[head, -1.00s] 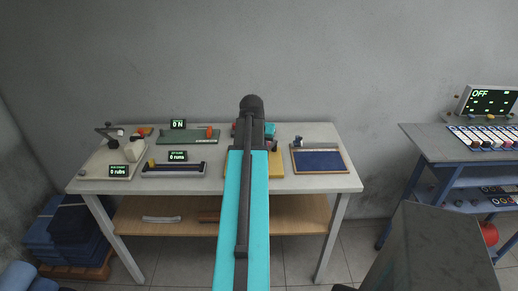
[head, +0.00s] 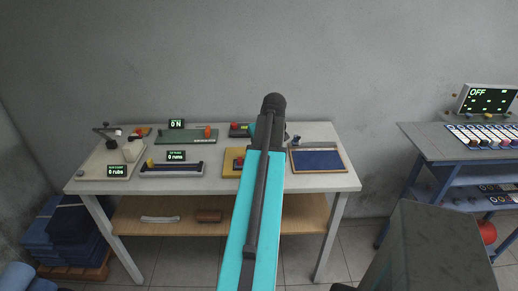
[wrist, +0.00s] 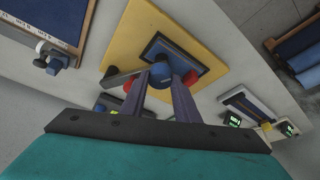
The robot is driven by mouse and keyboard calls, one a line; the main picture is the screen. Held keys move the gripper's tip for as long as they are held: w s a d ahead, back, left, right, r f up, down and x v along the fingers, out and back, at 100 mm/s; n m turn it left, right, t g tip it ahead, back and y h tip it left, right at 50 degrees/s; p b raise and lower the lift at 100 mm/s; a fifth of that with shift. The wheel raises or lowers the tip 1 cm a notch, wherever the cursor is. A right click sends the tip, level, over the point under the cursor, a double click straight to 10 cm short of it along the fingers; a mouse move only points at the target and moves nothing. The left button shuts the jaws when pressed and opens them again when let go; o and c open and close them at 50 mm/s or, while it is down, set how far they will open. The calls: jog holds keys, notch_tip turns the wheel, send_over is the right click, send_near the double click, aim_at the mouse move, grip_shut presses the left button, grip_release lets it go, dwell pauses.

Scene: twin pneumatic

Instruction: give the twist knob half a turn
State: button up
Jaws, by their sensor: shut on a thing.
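In the wrist view, a round blue knob (wrist: 159,77) sits between the two fingers of my gripper (wrist: 161,82). It looks like the twist knob. My gripper is shut on it, with a finger on each side. Behind it is a dark blue plate (wrist: 187,54) on a yellow board (wrist: 120,42). Red parts show on both sides of the fingers, and a grey bar reaches left. In the head view, the yellow board (head: 231,165) shows left of my arm, with a red part on it. My arm hides the gripper and knob there.
The white table (head: 210,187) also holds a green board (head: 180,138), a purple-grey slider unit (head: 172,171) and a framed blue panel (head: 319,160). A red and green box (head: 239,130) stands behind the yellow board. A blue workbench (head: 445,150) stands at right.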

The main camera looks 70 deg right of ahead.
jog(key=n+y, duration=0.1)
jog(key=n, duration=0.1)
jog(key=n+y+b, duration=0.1)
jog(key=n, duration=0.2)
jog(key=shift+s+d+t, duration=0.1)
jog(key=shift+d+t, duration=0.1)
jog(key=shift+t, duration=0.2)
jog(key=shift+n, duration=0.3)
jog(key=o, duration=0.8)
jog(key=shift+c, duration=0.2)
jog(key=shift+r, duration=0.15)
jog(key=b+v, duration=0.2)
jog(key=v, duration=1.1)
jog(key=shift+s+r+b, duration=0.2)
jog(key=shift+s+b, duration=0.05)
jog(key=shift+b, duration=0.1)
jog(key=shift+a, duration=0.1)
